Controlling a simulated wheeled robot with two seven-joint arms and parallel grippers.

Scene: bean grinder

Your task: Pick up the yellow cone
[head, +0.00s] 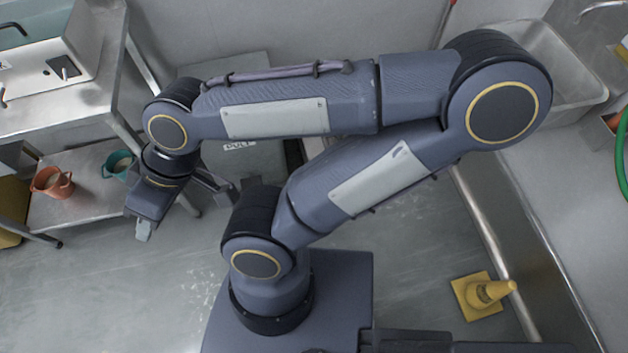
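The yellow cone (488,293) stands on the grey floor at the lower right, on its square base beside the metal edge of the sink unit. It is fully visible and nothing touches it. A folded grey arm of mine fills the middle of the head view. Its gripper end (143,231), which I take as my left, hangs at the left with pale fingertips, far from the cone. I cannot tell whether its fingers are apart. My other gripper does not show.
A metal table (75,105) stands at the upper left, with an orange pot (50,184) and a teal pot (118,166) on its lower shelf. A steel sink (565,75) and counter line the right side, with a green hose (622,160). Floor left of the cone is clear.

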